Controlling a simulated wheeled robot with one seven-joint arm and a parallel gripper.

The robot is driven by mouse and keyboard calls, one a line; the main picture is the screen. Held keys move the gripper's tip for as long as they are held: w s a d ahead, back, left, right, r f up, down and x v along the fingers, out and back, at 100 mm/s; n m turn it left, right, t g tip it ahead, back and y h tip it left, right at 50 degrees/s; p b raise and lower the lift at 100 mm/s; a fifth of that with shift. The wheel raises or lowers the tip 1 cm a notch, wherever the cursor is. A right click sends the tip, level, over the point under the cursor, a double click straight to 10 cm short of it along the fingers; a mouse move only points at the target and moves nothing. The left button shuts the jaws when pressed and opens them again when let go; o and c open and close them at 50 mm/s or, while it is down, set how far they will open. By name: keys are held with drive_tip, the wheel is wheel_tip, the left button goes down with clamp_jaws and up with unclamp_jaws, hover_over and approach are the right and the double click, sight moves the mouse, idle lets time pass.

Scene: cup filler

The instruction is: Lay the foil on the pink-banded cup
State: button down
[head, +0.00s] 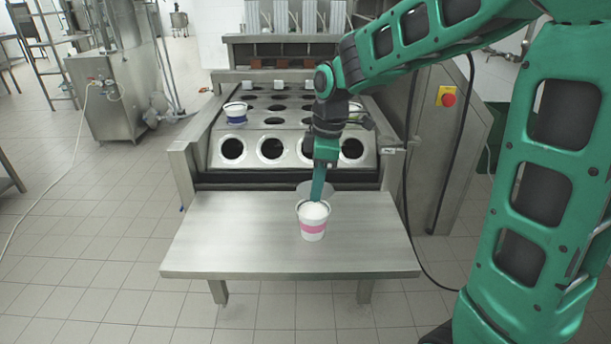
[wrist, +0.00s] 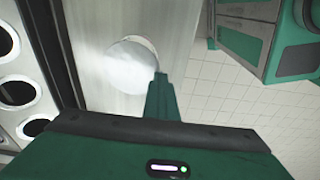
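The pink-banded cup (head: 313,226) stands upright on the steel table, with white at its mouth. My gripper (head: 316,198) points down at the cup's far side, its fingers together in one narrow strip. A thin grey round foil (head: 304,188) shows behind the fingertips, just beyond the cup's rim. In the wrist view the foil (wrist: 130,66) is a pale shiny disc with its edge at the fingertips (wrist: 158,78). A sliver of cup rim (wrist: 149,42) shows past the disc; the foil hides the rest of the cup there.
The steel table (head: 225,235) is otherwise clear. Behind it stands the filler's plate with round holes (head: 232,149). A blue-banded cup (head: 236,114) sits in that plate at left, and another cup (head: 366,123) is partly hidden by my arm. A red button (head: 449,99) is at right.

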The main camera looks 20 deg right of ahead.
drive_tip(key=shift+w, duration=0.2)
drive_tip(key=shift+f, duration=3.3)
drive_tip(key=shift+a+f, duration=0.1)
drive_tip(key=c, duration=2)
unclamp_jaws()
drive_tip(key=shift+c, duration=0.2)
drive_tip(key=r, duration=0.3)
drive_tip(key=d+r, duration=0.1)
drive_tip(key=r, duration=0.6)
drive_tip(key=shift+s+d+r, duration=0.15)
drive_tip(key=shift+r, duration=0.15)
